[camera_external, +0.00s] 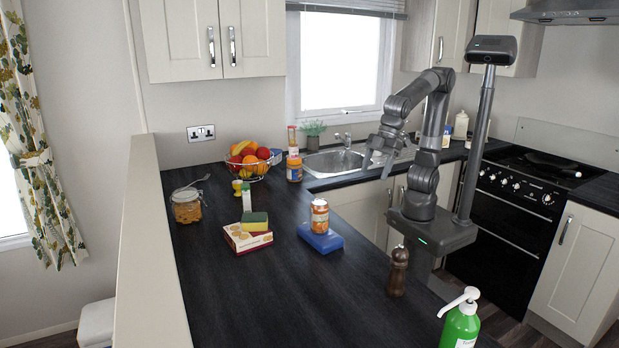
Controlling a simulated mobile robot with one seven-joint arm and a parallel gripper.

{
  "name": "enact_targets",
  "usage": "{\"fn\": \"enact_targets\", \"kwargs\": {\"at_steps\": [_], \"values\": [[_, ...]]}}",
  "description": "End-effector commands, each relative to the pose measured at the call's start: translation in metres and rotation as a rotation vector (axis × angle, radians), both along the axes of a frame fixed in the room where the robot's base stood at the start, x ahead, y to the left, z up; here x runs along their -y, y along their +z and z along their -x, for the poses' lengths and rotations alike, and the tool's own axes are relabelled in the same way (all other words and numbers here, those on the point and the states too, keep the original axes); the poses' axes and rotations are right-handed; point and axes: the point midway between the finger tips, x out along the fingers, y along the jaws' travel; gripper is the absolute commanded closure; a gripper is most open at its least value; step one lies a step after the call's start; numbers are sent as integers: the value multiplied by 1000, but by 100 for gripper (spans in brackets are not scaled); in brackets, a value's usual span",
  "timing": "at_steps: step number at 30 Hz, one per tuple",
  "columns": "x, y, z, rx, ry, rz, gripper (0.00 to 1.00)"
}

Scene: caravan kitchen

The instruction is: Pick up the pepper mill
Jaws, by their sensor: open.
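The pepper mill (397,272) is dark brown with a rounded top. It stands upright near the right edge of the dark counter (270,300), just left of my base. My gripper (369,166) is open and empty, raised in front of the sink. It is well above and behind the pepper mill, and apart from it. The fingertips show small and dark in this view.
A jar (320,216) stands on a blue box (320,238) left of the mill. A green pump bottle (461,322) stands in front of it. A sponge (255,221) on a box, a glass jar (186,206) and a fruit bowl (250,161) are farther back. The counter's front middle is clear.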

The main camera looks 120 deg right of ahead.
Motion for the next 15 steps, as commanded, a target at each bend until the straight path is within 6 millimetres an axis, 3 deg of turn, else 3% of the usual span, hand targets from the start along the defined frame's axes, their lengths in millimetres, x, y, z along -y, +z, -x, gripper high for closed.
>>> {"fn": "enact_targets", "kwargs": {"at_steps": [1,6,12,15], "values": [[-22,-3,-13,-8,26,4,34],[-96,-14,-46,-22,86,8,34],[-182,-37,-67,-35,148,13,34],[-212,-47,-71,-39,168,13,34]]}}
